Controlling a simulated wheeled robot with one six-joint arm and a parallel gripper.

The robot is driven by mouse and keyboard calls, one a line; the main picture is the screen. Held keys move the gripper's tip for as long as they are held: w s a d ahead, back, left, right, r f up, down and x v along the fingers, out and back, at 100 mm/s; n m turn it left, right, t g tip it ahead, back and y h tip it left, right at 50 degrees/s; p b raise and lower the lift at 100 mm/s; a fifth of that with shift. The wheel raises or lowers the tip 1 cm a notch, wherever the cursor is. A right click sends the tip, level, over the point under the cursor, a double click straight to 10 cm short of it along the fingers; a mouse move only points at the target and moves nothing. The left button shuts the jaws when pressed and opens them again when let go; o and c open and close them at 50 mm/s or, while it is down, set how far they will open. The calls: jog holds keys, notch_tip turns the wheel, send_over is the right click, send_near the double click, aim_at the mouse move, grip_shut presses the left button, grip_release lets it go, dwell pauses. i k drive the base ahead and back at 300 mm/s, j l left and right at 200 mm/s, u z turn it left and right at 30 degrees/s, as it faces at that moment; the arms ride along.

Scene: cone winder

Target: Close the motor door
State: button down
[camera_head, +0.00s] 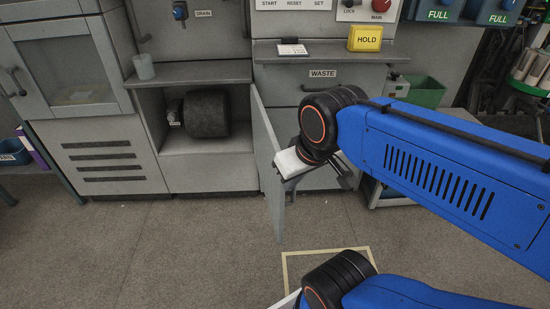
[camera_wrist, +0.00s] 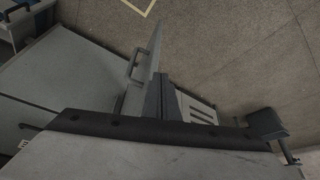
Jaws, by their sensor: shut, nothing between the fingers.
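The motor door (camera_head: 266,150) is a thin grey panel. It stands open at the right side of the motor compartment and juts out over the floor, seen nearly edge-on. Inside the compartment is the dark, round motor (camera_head: 208,113). My gripper (camera_head: 290,187) is at the door's right, overlapping its outer part in the head view. In the wrist view, my gripper's dark fingers (camera_wrist: 157,78) are shut and empty, close beside the door (camera_wrist: 152,45) and its bar handle (camera_wrist: 138,62). I cannot tell whether they touch the door.
A panel labelled WASTE (camera_head: 322,85) is behind my arm, right of the compartment. A cup (camera_head: 144,66) stands on the ledge left of it. A cabinet with a window (camera_head: 68,70) stands at the left. Floor (camera_head: 150,250) in front of the compartment is clear.

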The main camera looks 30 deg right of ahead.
aim_at(266, 146)
jog(key=i+l+u, duration=0.1)
jog(key=l+u, duration=0.2)
jog(key=l, duration=0.35)
jog(key=l+u, duration=0.25)
jog(key=l, duration=0.7)
jog(key=k+l, duration=0.1)
jog(key=l, duration=0.3)
jog(key=k, duration=0.25)
jog(key=k+j, duration=0.2)
jog(key=k+j+u, duration=0.15)
jog(key=j, duration=0.3)
jog(key=k+j, duration=0.15)
jog(key=j, duration=0.15)
jog(key=k+j+u, duration=0.1)
jog(key=j, duration=0.25)
jog(key=k, duration=0.1)
